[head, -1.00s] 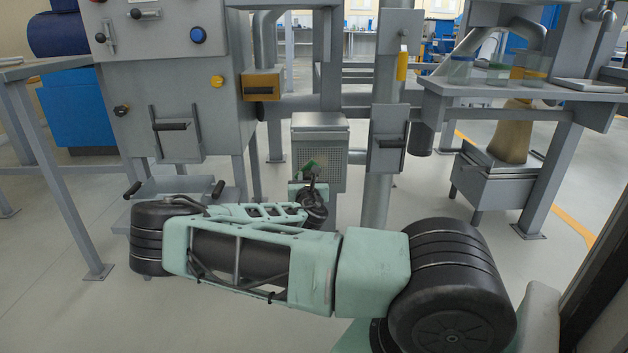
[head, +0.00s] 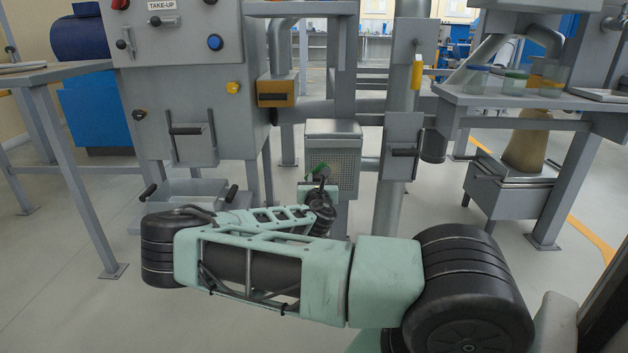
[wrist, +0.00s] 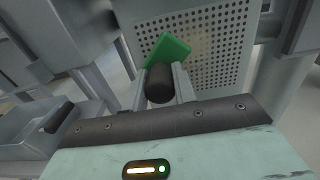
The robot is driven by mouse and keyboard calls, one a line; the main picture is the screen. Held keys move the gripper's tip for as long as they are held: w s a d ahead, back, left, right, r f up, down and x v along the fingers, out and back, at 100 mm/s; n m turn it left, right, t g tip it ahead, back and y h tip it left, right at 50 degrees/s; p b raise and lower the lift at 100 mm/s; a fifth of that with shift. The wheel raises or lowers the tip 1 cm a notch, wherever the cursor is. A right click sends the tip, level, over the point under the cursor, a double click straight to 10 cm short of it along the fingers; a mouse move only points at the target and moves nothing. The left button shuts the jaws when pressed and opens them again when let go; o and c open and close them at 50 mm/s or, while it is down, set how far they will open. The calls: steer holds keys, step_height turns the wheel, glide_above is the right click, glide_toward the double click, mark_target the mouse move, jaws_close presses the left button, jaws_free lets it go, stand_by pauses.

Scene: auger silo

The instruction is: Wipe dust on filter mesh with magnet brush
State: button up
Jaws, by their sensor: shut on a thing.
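The filter mesh (head: 346,172) is a perforated grey panel on the front of a grey box, low in the middle of the head view. In the wrist view the mesh (wrist: 225,50) fills the upper right, with a faint tan dust patch on it. My gripper (wrist: 165,80) is shut on the magnet brush, which has a dark round handle (wrist: 159,84) and a green head (wrist: 167,50). The green head lies in front of the mesh's left part; I cannot tell if it touches. In the head view my gripper (head: 320,183) is small and partly hidden by my arm.
A grey tray with black handles (head: 190,192) sits low to the left of the mesh. A vertical pipe (head: 392,195) and a handled grey box (head: 402,148) stand right of it. A table with jars (head: 530,98) is at right. Open floor lies at left front.

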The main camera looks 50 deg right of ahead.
steer(key=shift+s+d+p, duration=1.25)
steer(key=shift+s+d, duration=2.2)
steer(key=shift+s, duration=0.75)
steer(key=w+a+r, duration=0.2)
steer(key=w+a, duration=0.3)
steer(key=w, duration=0.2)
steer(key=shift+w+a+f+b, duration=0.1)
steer(key=shift+w+a+b, duration=0.45)
steer(key=shift+w+a, duration=0.8)
steer(key=shift+c, duration=0.3)
steer(key=shift+s, duration=0.15)
steer(key=v, duration=0.6)
